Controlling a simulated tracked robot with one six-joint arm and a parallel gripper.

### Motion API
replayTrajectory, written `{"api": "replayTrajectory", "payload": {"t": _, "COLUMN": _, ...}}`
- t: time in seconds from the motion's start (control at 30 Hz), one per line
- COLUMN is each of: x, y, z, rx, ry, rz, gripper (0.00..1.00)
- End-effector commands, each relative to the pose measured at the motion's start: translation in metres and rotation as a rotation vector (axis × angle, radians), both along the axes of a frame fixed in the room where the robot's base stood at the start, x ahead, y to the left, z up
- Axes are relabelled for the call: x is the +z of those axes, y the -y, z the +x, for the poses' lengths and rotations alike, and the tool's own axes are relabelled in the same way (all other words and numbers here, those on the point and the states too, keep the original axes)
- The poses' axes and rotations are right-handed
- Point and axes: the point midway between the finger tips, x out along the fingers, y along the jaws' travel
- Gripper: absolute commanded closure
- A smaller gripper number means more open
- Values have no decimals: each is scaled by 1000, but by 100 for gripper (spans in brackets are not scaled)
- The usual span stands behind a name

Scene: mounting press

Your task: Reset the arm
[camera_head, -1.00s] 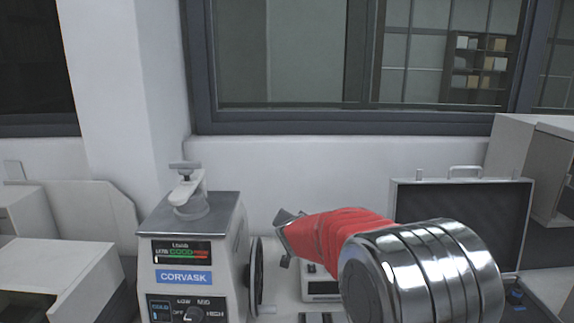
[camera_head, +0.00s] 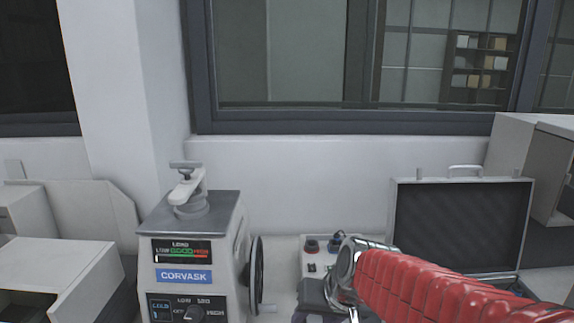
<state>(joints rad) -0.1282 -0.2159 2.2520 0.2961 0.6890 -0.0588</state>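My arm, in a red ribbed sleeve, reaches in from the lower right of the head view. A shiny metal joint shows at its left end, low in the picture. My gripper's fingers cannot be made out, so I cannot tell whether they are open or shut or hold anything. The mounting press (camera_head: 196,250), labelled CORVASK, stands left of my arm, with a clamp lever (camera_head: 188,190) on top, a dial (camera_head: 194,313) on its front and a dark handwheel (camera_head: 256,275) on its right side. My arm is apart from the press.
An open case (camera_head: 462,222) with dark foam stands behind my arm at the right. A small box with knobs (camera_head: 313,256) sits beyond the metal joint. White cabinets flank both sides. A wall and window close off the back. Some bench between press and box is clear.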

Motion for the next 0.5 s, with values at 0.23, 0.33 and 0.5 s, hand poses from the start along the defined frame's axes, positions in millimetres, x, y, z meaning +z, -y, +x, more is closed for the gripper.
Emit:
{"api": "replayTrajectory", "payload": {"t": 0.23, "x": -2, "y": 43, "z": -73, "rx": 13, "ry": -72, "rz": -117, "gripper": 55}}
{"api": "replayTrajectory", "payload": {"t": 0.33, "x": -2, "y": 58, "z": -97, "rx": 13, "ry": -82, "rz": -161, "gripper": 55}}
{"api": "replayTrajectory", "payload": {"t": 0.5, "x": 1, "y": 81, "z": -127, "rx": 9, "ry": -62, "rz": -223, "gripper": 55}}
